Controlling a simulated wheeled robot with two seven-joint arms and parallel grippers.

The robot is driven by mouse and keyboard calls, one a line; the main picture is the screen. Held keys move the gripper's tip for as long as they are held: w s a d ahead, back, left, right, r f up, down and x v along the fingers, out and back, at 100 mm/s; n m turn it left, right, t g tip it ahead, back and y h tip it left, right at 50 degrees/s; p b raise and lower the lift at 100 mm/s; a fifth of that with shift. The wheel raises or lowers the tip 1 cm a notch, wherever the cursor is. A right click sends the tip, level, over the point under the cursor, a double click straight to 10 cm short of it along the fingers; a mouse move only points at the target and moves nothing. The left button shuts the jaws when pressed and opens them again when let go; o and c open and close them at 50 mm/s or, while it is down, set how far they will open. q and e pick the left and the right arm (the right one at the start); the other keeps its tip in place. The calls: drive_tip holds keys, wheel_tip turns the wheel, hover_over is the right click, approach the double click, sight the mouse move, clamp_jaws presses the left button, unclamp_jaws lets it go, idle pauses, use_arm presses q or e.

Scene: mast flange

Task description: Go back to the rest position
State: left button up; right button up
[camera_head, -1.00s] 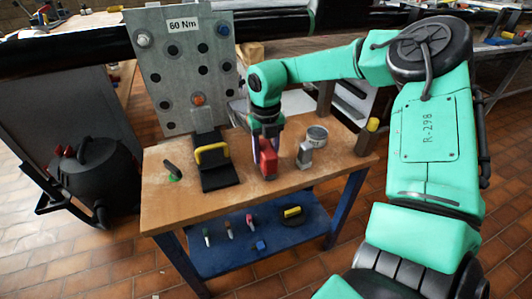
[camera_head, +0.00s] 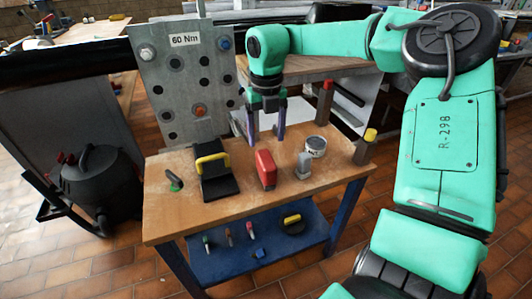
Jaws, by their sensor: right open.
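My right gripper (camera_head: 266,138) hangs above the back of the wooden workbench (camera_head: 200,223), fingers pointing down. Its two purple fingers are spread, with nothing between them. A red block-shaped tool (camera_head: 265,169) stands on the bench top just in front of and below the fingers, apart from them. My green right arm comes in from the right. My left gripper is not in view.
The flange plate (camera_head: 187,95) marked 60 Nm stands behind the bench. A blue lower shelf (camera_head: 215,265) holds small tools. A black vacuum (camera_head: 95,180) stands left.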

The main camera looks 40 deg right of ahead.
wheel_tip(320, 180, up, 5)
drive_tip(key=shift+f, duration=0.1)
